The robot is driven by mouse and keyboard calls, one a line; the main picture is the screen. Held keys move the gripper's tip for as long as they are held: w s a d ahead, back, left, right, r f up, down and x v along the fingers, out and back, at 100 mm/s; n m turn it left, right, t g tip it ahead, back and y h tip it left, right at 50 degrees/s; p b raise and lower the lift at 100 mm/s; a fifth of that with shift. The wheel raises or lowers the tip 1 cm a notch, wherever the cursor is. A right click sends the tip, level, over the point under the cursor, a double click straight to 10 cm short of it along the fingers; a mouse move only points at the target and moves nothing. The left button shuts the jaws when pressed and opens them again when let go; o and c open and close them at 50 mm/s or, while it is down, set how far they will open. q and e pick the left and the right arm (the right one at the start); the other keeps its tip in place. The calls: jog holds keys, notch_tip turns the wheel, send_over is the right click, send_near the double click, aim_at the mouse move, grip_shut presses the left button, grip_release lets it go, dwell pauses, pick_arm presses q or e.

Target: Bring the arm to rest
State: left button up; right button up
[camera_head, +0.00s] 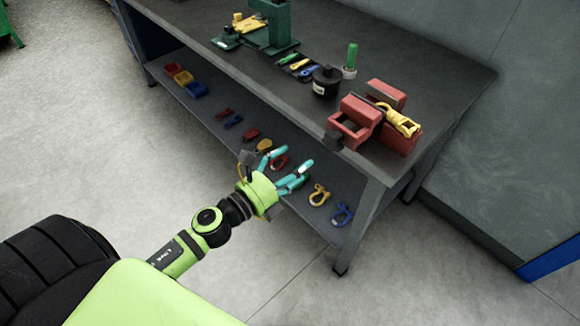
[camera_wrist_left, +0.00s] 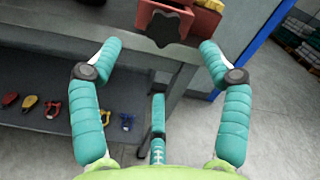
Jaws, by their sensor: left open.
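My left arm (camera_head: 210,225) reaches in from the lower left of the head view. Its left gripper (camera_head: 287,163) has teal fingers that are spread apart and empty. In the head view it overlaps the front of the workbench's lower shelf. Beyond the fingertips is the workbench edge with a red vise (camera_wrist_left: 165,18). My right gripper is not in view.
The dark workbench (camera_head: 440,75) carries a red vise (camera_head: 357,118), a yellow shackle (camera_head: 398,120), a black pot (camera_head: 326,80) and a green fixture (camera_head: 272,25). The lower shelf (camera_head: 190,108) holds small bins (camera_head: 184,78) and several coloured shackles (camera_head: 319,195). Concrete floor (camera_head: 80,130) is clear at left.

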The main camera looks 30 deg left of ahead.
pick_arm(q)
jog(key=shift+s+a, duration=0.2)
jog(key=shift+s, duration=0.25)
jog(key=s+a+f+n+g+y, duration=0.25)
jog(key=f+n, duration=0.25)
jog(key=f, duration=0.5)
jog(key=s+a+f+n+g+y, duration=0.1)
jog(key=s+a+f+n+g, duration=0.15)
jog(key=f+n, duration=0.55)
jog(key=s+a+f+n+g+y, duration=0.1)
jog(key=s+f+n+g+y, duration=0.15)
jog(key=f, duration=1.05)
jog(key=s+d+f+n+g, duration=0.2)
jog(key=s+f+n+g, duration=0.2)
jog(key=s+f, duration=0.5)
jog(key=s+d+f+n+g, duration=0.2)
jog(key=s+f+n, duration=0.7)
jog(key=s, duration=1.1)
jog(key=shift+s+d+g, duration=0.3)
jog(key=shift+d+g, duration=0.05)
jog(key=shift+g, duration=0.9)
